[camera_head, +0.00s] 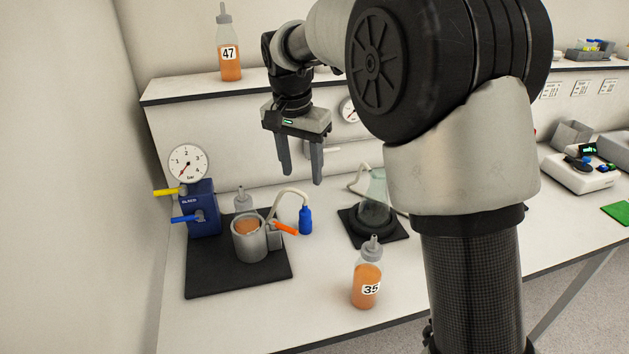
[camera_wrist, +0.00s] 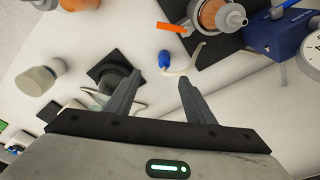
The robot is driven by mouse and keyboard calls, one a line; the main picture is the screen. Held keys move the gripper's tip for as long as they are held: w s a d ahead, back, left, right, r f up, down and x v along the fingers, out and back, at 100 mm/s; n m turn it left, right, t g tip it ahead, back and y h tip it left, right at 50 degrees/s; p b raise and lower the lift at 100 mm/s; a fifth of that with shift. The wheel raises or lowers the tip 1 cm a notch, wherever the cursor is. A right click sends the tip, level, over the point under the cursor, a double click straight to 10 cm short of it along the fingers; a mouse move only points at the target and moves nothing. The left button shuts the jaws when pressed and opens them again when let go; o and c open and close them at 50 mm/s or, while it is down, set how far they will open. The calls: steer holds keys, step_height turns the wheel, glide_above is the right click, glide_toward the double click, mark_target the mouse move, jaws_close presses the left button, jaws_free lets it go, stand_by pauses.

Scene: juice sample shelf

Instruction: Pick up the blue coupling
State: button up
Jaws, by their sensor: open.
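The blue coupling (camera_head: 306,219) hangs at the end of a pale hose beside the metal cup (camera_head: 249,245) with the orange lever. It also shows in the wrist view (camera_wrist: 164,59), beyond my fingertips and between them. My gripper (camera_head: 301,180) is open and empty, above the bench and higher than the coupling. Its two fingers show in the wrist view (camera_wrist: 160,84), apart with nothing between them.
A blue box with a gauge (camera_head: 202,209) stands left of the cup on a black mat (camera_head: 215,284). Bottle 35 (camera_head: 366,280) stands near the front edge. A glass flask (camera_head: 374,195) is to the right. Bottle 47 (camera_head: 229,52) stands on the shelf.

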steer(key=w+f, duration=0.2)
steer(key=b, duration=0.1)
glide_toward(304, 212)
steer(key=f, duration=0.6)
steer(key=shift+w+d+f, duration=0.35)
steer(key=shift+f, duration=0.05)
steer(key=shift+w+d+f, duration=0.1)
steer(key=shift+w+f, duration=0.1)
steer(key=shift+f, duration=0.8)
steer(key=shift+w+f, duration=0.15)
steer(key=shift+f, duration=0.8)
steer(key=shift+w+d+f, duration=0.1)
steer(key=shift+w+f, duration=0.1)
steer(key=shift+f, duration=0.8)
steer(key=shift+c, duration=0.4)
steer(key=shift+a, duration=0.1)
steer(key=c, duration=1.1)
